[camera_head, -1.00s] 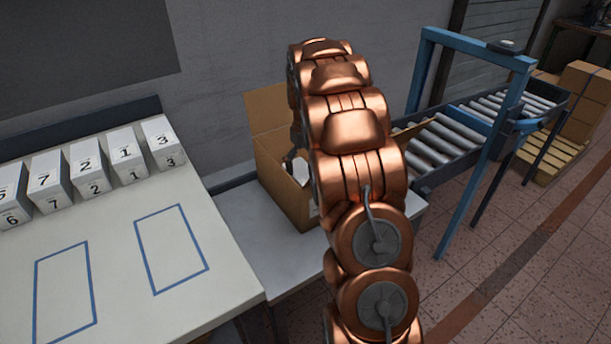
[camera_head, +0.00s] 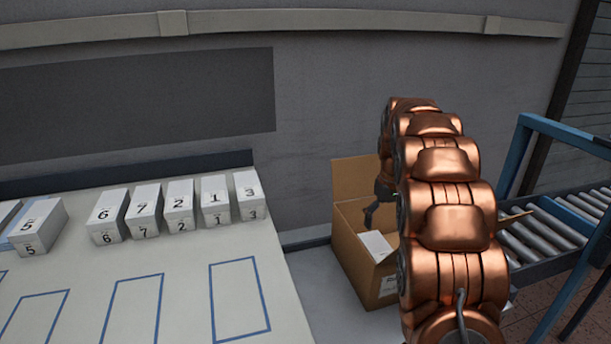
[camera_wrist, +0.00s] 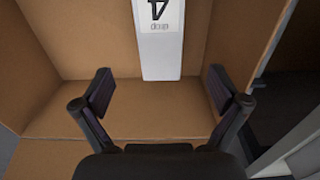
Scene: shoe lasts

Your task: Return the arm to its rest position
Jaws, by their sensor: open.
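My copper-coloured arm rises on the right of the head view and bends over an open cardboard box (camera_head: 350,250). My gripper (camera_head: 370,215) is partly hidden behind the arm there, at the box's opening. In the wrist view my gripper (camera_wrist: 160,88) is open, its two dark fingers wide apart with nothing between them. Beyond the fingertips a white box marked 4 (camera_wrist: 162,45) lies inside the cardboard box (camera_wrist: 100,45), apart from the fingers. A white surface of it also shows in the head view (camera_head: 376,245).
Numbered white boxes (camera_head: 180,207) stand in a row on the pale table (camera_head: 190,255) at left, with blue outlined rectangles (camera_head: 240,300) in front. A roller conveyor (camera_head: 545,230) with a blue frame (camera_head: 520,165) is at right. A grey wall (camera_head: 330,90) stands behind.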

